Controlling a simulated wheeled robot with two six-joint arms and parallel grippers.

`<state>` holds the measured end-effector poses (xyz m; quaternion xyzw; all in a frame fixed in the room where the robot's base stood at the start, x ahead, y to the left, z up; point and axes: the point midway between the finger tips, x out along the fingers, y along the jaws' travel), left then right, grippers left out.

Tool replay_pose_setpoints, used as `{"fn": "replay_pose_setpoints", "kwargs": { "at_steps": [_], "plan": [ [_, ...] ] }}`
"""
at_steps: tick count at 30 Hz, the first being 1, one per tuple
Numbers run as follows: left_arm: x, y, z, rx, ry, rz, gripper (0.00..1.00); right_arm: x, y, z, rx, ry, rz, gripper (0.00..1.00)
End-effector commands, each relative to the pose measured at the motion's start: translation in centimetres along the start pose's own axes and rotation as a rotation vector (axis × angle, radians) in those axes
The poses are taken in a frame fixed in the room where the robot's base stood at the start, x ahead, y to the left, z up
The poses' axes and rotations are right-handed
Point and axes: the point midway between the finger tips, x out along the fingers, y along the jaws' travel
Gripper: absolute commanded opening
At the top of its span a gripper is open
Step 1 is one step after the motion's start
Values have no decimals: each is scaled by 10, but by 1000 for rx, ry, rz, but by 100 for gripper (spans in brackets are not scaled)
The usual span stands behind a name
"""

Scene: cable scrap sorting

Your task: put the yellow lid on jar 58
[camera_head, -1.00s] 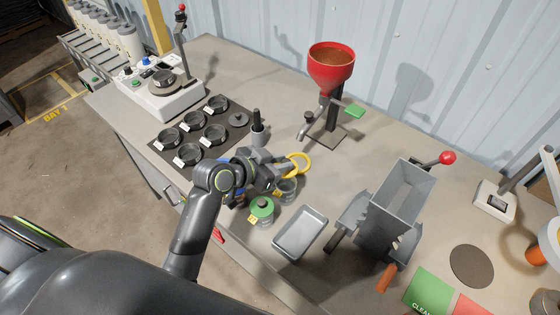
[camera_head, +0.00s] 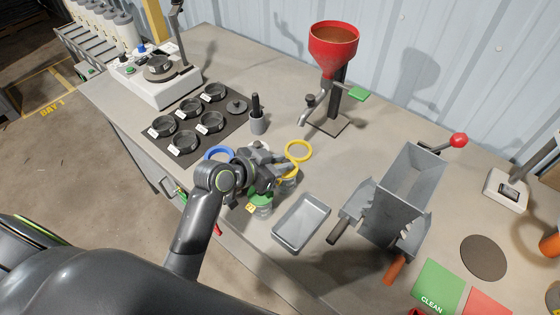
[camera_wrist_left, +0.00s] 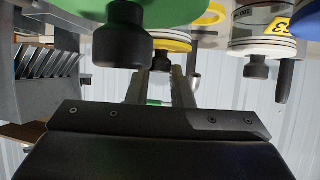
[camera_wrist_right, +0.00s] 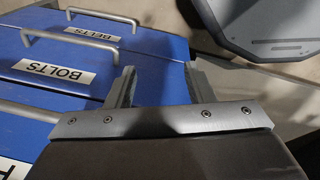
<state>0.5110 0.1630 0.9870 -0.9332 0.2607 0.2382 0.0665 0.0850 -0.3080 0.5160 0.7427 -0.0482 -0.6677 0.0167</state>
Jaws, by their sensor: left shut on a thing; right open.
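My left gripper (camera_head: 280,173) is shut on the black knob of the yellow lid (camera_wrist_left: 172,43), which shows beyond the fingers (camera_wrist_left: 163,72) in the left wrist view. In the head view the gripper hides most of the lid. A clear jar (camera_head: 289,184) stands just below it; I cannot read its label. My right gripper (camera_wrist_right: 160,76) is open and empty, in front of blue drawers.
A green-lidded jar (camera_head: 260,203) stands close to the left gripper. A grey tray (camera_head: 302,246), a shredder-like hopper (camera_head: 398,200) and a red funnel stand (camera_head: 333,50) flank the space. The table behind the tray is clear.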

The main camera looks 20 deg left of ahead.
Motion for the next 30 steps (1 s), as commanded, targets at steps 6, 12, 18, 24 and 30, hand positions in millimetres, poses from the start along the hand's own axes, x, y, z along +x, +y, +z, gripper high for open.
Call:
{"fn": "replay_pose_setpoints", "kwargs": {
  "at_steps": [6,12,18,24,30],
  "plan": [
    [0,0,0,0,0,0,0,0,0,0,0,1,0,48],
    [0,0,0,0,0,0,0,0,0,0,0,1,0,48],
    [-1,0,-1,-1,0,0,0,-3,0,-1,0,1,0,48],
    [0,0,0,-1,1,0,0,-3,0,-1,0,1,0,48],
    [0,0,0,0,0,0,36,-3,-1,-1,1,1,-2,48]
  ]
}}
